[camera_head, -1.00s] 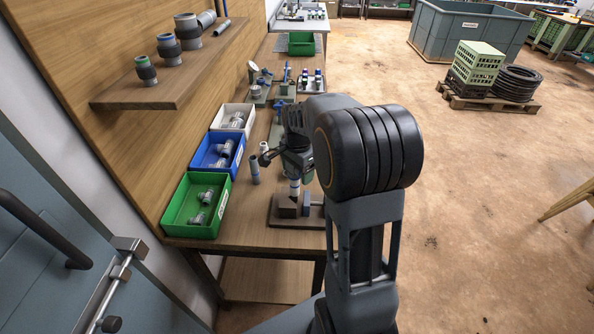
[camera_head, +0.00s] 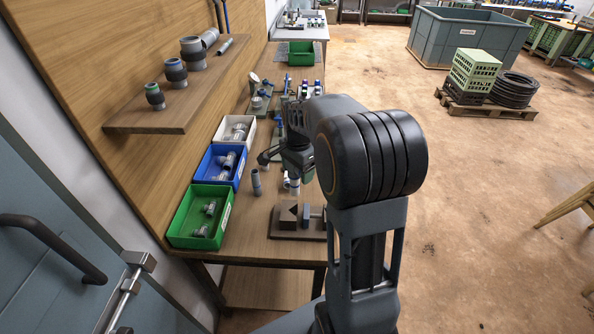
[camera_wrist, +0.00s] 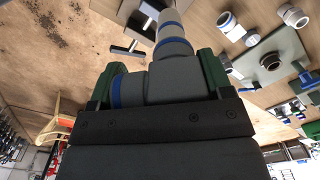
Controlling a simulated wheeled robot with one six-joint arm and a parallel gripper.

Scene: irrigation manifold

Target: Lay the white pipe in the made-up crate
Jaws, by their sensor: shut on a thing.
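My gripper (camera_head: 294,168) is over the front of the bench in the head view. In the wrist view its green-padded fingers (camera_wrist: 160,78) are shut on a grey fitting with blue rings (camera_wrist: 178,72); a narrower pale pipe (camera_wrist: 170,14) extends from its far end. In the head view a whitish pipe end (camera_head: 294,187) shows below the gripper, just above the vise block (camera_head: 289,216); I cannot tell if they touch. A green crate (camera_head: 301,60) stands at the bench's far end. No label marks it as the made-up crate.
White (camera_head: 222,131), blue (camera_head: 207,168) and green (camera_head: 186,218) bins with fittings line the bench's left side. A grey upright pipe (camera_head: 257,182) stands beside the gripper. A shelf (camera_head: 150,118) overhangs left. A large grey tub (camera_head: 440,42) and stacked crates (camera_head: 473,66) stand on the floor.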

